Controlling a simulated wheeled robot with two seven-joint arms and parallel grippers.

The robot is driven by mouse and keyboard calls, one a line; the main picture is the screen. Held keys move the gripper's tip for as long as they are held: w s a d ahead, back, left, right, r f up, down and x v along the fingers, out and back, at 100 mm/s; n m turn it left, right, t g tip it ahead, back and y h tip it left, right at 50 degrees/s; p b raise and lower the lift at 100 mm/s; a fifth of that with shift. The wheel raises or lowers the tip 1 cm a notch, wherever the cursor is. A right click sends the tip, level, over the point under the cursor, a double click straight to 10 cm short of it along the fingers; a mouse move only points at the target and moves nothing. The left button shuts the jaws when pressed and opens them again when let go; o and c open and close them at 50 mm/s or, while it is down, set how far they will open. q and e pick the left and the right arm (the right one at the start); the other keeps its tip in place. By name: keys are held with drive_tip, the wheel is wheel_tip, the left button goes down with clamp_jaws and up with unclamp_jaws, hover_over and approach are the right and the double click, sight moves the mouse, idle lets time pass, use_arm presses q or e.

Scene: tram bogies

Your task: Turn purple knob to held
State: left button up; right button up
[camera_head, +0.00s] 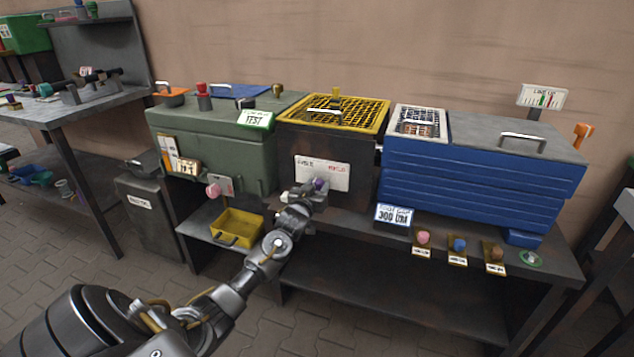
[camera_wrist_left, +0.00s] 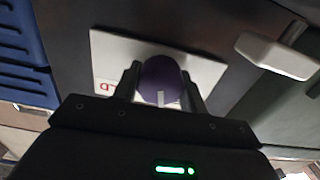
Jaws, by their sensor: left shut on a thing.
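The purple knob (camera_head: 319,184) sits on a white label plate (camera_head: 335,176) on the front of the dark middle box with a yellow mesh top. The plate has lettering at both ends, too small to read fully. My left gripper (camera_head: 312,190) is at the knob, shut on it. In the left wrist view the knob (camera_wrist_left: 161,80) is between the two fingers (camera_wrist_left: 164,88), and a white mark shows on its near side. The lettering at the plate's (camera_wrist_left: 205,72) left end is upside down there and partly hidden. My right gripper is not in view.
A green box (camera_head: 225,150) stands left and a ribbed blue box (camera_head: 470,180) right. A pink knob (camera_head: 213,190) and yellow bin (camera_head: 238,228) are left of my arm. Several small knobs, including a blue one (camera_head: 459,245), line the bench's front right.

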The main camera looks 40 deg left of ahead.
use_arm(q)
drive_tip(key=m+p, duration=0.3)
drive_tip(key=shift+r+m, duration=0.15)
drive_tip(key=shift+m, duration=0.25)
drive_tip(key=m+p, duration=0.1)
drive_tip(key=m, duration=0.2)
drive_tip(key=m+p, duration=0.2)
drive_tip(key=m, duration=0.1)
drive_tip(key=shift+d+f+p, duration=0.15)
drive_tip(key=shift+f+p, duration=0.05)
drive_tip(key=shift+p, duration=0.1)
drive_tip(key=shift+m+p, duration=0.3)
drive_tip(key=shift+m, duration=0.6)
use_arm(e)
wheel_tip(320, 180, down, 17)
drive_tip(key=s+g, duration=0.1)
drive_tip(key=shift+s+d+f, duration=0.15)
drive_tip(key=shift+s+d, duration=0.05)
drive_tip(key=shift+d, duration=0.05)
use_arm(q)
drive_tip(key=o, duration=1)
drive_tip(key=p+v, duration=0.1)
drive_tip(key=v, duration=0.9)
drive_tip(key=shift+s+d, duration=0.15)
drive_tip(key=shift+s, duration=0.15)
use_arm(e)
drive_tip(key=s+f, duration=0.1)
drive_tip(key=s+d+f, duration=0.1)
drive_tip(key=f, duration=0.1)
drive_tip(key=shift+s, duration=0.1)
